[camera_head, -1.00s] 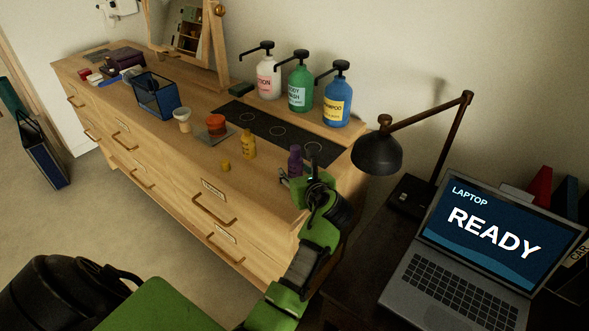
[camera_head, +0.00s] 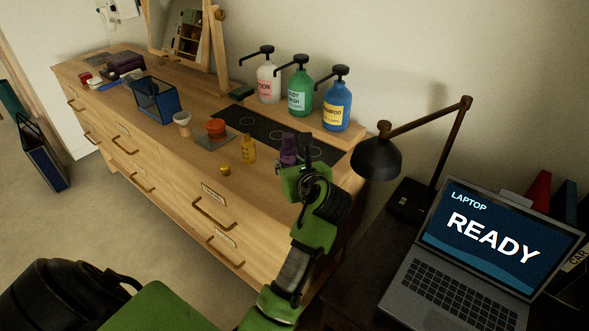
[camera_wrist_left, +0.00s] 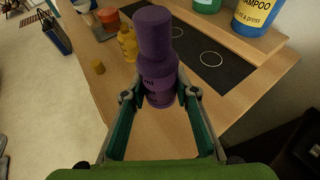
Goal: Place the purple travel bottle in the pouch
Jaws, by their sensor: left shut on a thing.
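The purple travel bottle (camera_head: 288,150) is upright at the right part of the wooden dresser top. My left gripper (camera_head: 296,168) is shut on it; the left wrist view shows the bottle (camera_wrist_left: 156,70) between the two fingertips (camera_wrist_left: 160,98), held around its lower body. Whether its base clears the surface I cannot tell. My right gripper is not in view.
A yellow bottle (camera_head: 248,150) and a small yellow cap (camera_head: 225,169) are left of the purple bottle. An orange jar (camera_head: 216,128) and pale cup (camera_head: 182,122) stand nearer the blue container. Pump bottles (camera_head: 299,92) line the back. A lamp (camera_head: 377,156) is at right.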

